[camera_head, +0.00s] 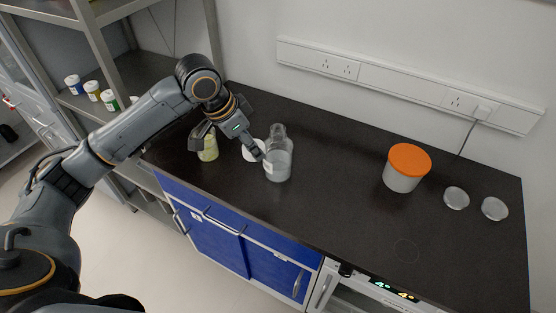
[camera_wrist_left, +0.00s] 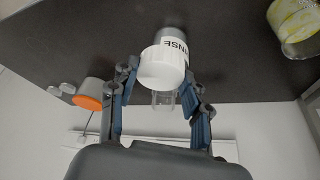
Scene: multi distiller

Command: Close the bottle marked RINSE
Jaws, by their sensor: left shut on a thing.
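The bottle marked RINSE (camera_head: 279,163) stands upright on the dark counter. It is clear glass with a white label, and its neck shows bare in the head view. In the left wrist view its RINSE label (camera_wrist_left: 179,44) appears upside down, partly behind the cap. My left gripper (camera_wrist_left: 160,85) is shut on a white cap (camera_wrist_left: 161,67). In the head view the white cap (camera_head: 251,151) shows just left of the bottle, partly covered by a finger; I cannot tell whether they touch. My right gripper is not in view.
A yellowish container (camera_head: 208,149) stands left of the bottle, by my gripper. An orange-lidded jar (camera_head: 403,181) stands to the right, with two pale round lids (camera_head: 456,198) beyond it. The counter between bottle and jar is clear. The wall is behind.

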